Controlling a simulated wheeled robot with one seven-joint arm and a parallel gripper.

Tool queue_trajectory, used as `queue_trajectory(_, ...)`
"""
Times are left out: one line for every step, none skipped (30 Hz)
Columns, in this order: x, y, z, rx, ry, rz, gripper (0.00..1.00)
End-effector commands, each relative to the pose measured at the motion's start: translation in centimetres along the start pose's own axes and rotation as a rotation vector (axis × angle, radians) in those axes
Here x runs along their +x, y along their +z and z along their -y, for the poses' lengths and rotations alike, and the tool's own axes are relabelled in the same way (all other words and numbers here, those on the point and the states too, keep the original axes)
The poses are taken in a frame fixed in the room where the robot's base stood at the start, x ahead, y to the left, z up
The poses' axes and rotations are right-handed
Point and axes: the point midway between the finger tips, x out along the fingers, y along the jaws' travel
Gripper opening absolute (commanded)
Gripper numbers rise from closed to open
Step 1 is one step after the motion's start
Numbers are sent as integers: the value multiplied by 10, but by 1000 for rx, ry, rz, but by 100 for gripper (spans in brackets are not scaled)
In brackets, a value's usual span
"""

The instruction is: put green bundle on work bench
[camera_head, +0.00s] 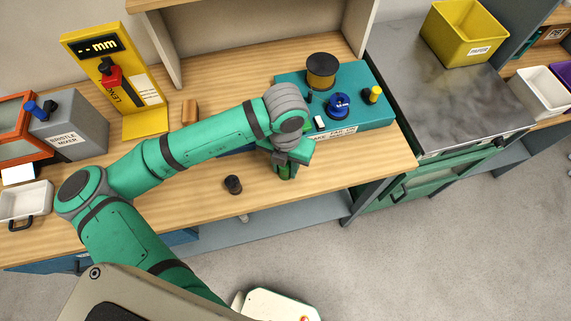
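The wooden work bench (345,165) runs across the picture. My gripper (287,168) points down just above or at the bench top, near its front edge and in front of the teal machine. A small dark green piece (284,172), which looks like the green bundle, shows at the fingertips. My wrist and fingers hide part of it. I cannot tell whether the fingers are closed on it, or whether it touches the bench.
A teal machine (375,112) with knobs and a spool stands behind my gripper. A small dark cylinder (233,184) stands to its left. A yellow length gauge (145,123), a bristle mixer (75,130) and a white tray (22,203) are farther left. The front right of the bench is clear.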

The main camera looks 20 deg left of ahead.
Motion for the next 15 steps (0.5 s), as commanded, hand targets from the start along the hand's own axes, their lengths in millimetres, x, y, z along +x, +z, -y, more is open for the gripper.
queue_trajectory(0,0,0,-1,0,0,41)
queue_trajectory(0,0,0,-1,0,0,48)
queue_trajectory(0,0,0,-1,0,0,48)
queue_trajectory(0,0,0,-1,0,0,48)
queue_trajectory(0,0,0,-1,0,0,48)
queue_trajectory(0,0,0,0,1,0,48)
queue_trajectory(0,0,0,0,1,0,48)
queue_trajectory(0,0,0,0,1,0,48)
queue_trajectory(0,0,0,1,1,0,48)
queue_trajectory(0,0,0,1,1,0,48)
queue_trajectory(-1,0,0,1,1,0,48)
queue_trajectory(-2,0,0,1,1,1,48)
queue_trajectory(-4,0,0,1,1,1,48)
queue_trajectory(-6,1,0,1,2,2,48)
queue_trajectory(-10,1,0,1,3,2,48)
